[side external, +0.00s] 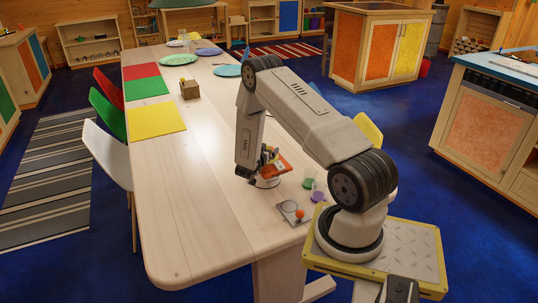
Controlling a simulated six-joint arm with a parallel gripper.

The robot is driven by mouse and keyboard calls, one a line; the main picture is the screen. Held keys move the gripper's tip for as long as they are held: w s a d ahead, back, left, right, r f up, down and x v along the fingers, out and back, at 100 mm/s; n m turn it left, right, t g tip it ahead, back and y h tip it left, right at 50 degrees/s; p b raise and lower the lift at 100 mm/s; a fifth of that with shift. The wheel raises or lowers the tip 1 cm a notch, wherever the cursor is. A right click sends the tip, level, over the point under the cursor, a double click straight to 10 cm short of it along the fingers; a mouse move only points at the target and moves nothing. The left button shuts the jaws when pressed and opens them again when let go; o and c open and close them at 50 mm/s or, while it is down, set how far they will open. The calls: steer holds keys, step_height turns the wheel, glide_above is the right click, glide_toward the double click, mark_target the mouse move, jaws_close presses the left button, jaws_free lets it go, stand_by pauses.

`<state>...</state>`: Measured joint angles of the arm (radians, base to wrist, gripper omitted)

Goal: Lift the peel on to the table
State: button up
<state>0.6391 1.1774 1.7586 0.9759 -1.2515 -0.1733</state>
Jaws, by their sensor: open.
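No thing is clear enough to be named the peel with certainty. My gripper (276,164) is low over the near right part of the long pale wooden table (195,205), at the end of my bent arm. Orange and yellow parts show at it, too small to tell apart. A small pale round dish (267,184) lies just under it. To its lower right, near the table's right edge, a small grey square piece (287,208) lies with an orange round thing (300,213) on it. The fingers are hard to make out, and nothing is clearly held.
Small cups with green (308,183) and purple (318,195) stand by the right edge, close to my arm. Yellow (155,120), green and red mats line the left side. A brown box (190,90) and plates lie farther back. The near left tabletop is clear.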

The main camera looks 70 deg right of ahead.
steer(key=c, duration=1.1)
steer(key=shift+r, duration=0.1)
steer(key=shift+r, duration=0.65)
steer(key=s+a+r, duration=0.6)
steer(key=r, duration=0.1)
steer(key=s+a+r, duration=0.3)
steer(key=s+r, duration=0.1)
steer(key=shift+s+a+r, duration=0.1)
steer(key=shift+a+r, duration=0.15)
steer(key=shift+a, duration=0.1)
